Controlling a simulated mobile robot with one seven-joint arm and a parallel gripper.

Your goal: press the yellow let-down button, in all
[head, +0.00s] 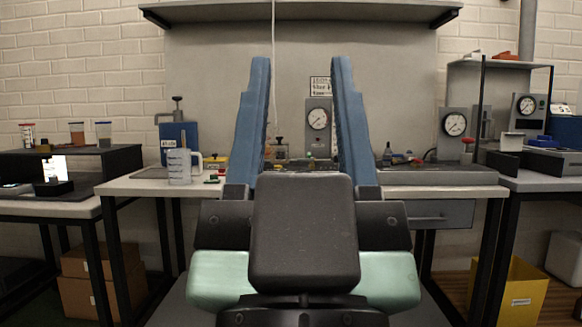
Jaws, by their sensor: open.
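My gripper (300,62) is open and empty, with two blue fingers pointing up and away in front of the bench. Between the fingers, at the back of the bench, stands a grey panel with a round gauge (318,118). Small fittings (281,148) stand beside it, too small to make out. A small yellow item (215,163) sits on the bench just left of the left finger. I cannot tell whether it is the let-down button. My fingers and palm hide part of the bench.
A clear measuring jug (180,166) and a blue hand-pump-like item (178,135) stand on the bench at left. Another gauge (454,124) stands at right. A shelf (300,11) hangs above. A yellow bin (510,292) is on the floor at right.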

